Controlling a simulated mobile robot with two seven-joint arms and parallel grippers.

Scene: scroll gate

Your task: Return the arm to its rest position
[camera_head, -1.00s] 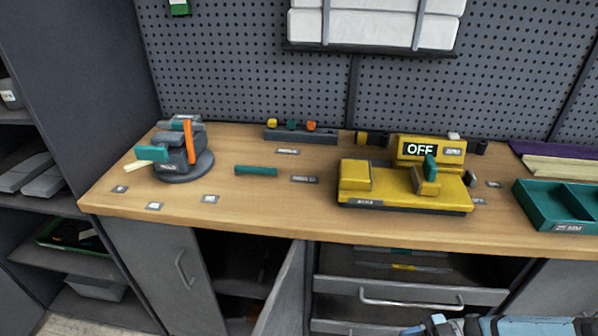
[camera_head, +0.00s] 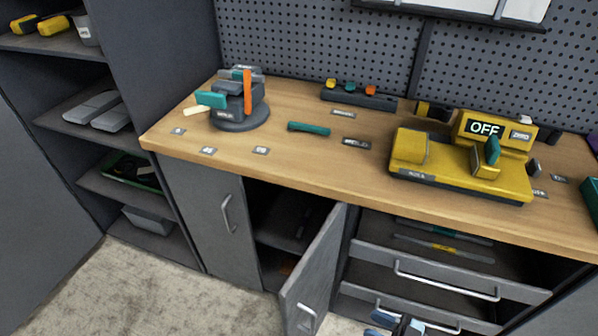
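Part of my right gripper (camera_head: 395,325) shows at the bottom edge, right of the middle, in front of the drawers and below the bench top. It is blue and dark grey and cut off by the frame. I cannot tell whether it is open or shut. It appears apart from everything on the bench. My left gripper is out of view.
The wooden bench (camera_head: 300,155) carries a grey vise-like device (camera_head: 240,105), a teal bar (camera_head: 309,128) and a yellow machine (camera_head: 460,175) reading OFF. A cabinet door (camera_head: 315,270) stands open and a drawer (camera_head: 440,280) is pulled out. Shelves stand left; floor (camera_head: 170,285) is clear.

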